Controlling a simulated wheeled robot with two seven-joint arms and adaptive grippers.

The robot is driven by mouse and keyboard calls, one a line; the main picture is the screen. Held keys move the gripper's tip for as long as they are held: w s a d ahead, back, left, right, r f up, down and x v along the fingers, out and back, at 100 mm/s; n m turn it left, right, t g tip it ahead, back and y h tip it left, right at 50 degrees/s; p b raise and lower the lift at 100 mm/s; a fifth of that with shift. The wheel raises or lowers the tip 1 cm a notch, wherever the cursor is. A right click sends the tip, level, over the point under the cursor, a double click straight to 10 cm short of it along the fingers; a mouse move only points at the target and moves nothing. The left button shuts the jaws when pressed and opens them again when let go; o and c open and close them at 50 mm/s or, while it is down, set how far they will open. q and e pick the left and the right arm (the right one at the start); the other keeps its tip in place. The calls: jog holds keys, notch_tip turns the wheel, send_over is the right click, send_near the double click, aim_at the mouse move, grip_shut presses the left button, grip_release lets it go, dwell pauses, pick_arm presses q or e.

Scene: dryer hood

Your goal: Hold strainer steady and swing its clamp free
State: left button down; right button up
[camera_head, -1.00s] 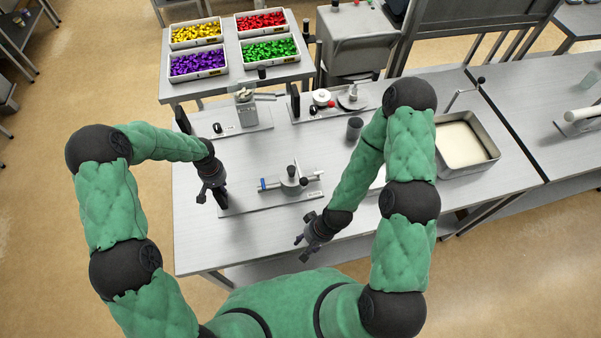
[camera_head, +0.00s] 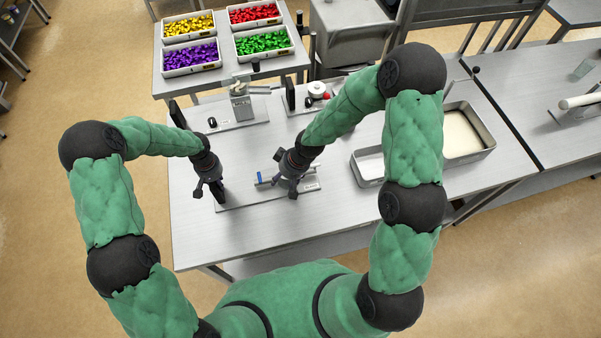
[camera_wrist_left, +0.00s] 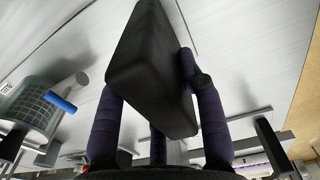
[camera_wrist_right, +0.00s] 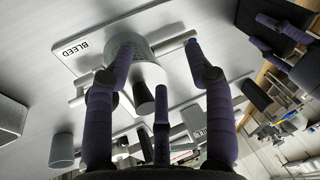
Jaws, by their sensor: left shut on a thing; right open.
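The strainer (camera_wrist_right: 150,65) is a grey cylinder on a flat plate marked BLEED (camera_wrist_right: 75,48). Which part is the clamp I cannot tell. My left gripper (camera_head: 208,191) is shut on an upright black block (camera_wrist_left: 150,70) at the left end of the plate. My right gripper (camera_head: 288,188) is open above the strainer, its fingers around the knob's position in view but apart from it. In the head view it hides most of the strainer.
Similar fixtures (camera_head: 240,105) stand behind on the table. A white-lined tray (camera_head: 369,165) and a deeper metal pan (camera_head: 468,135) lie to the right. A grey cup (camera_wrist_right: 61,150) shows in the right wrist view. The table front is clear.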

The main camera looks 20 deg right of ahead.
jog(key=w+d+r+h, duration=0.1)
jog(key=w+d+r, duration=0.15)
jog(key=r, duration=0.35)
jog(key=w+d+r+h, duration=0.1)
jog(key=d+r, duration=0.3)
jog(key=r, duration=0.2)
jog(key=s+f, duration=0.1)
jog(key=f, duration=0.3)
jog(key=s+f+m+g, duration=0.1)
jog(key=f, duration=0.3)
jog(key=s+f+g, duration=0.1)
jog(key=f, duration=0.4)
jog(key=shift+s+a+f+y, duration=0.1)
jog(key=shift+a+y, duration=0.2)
jog(key=shift+a, duration=0.05)
grip_shut()
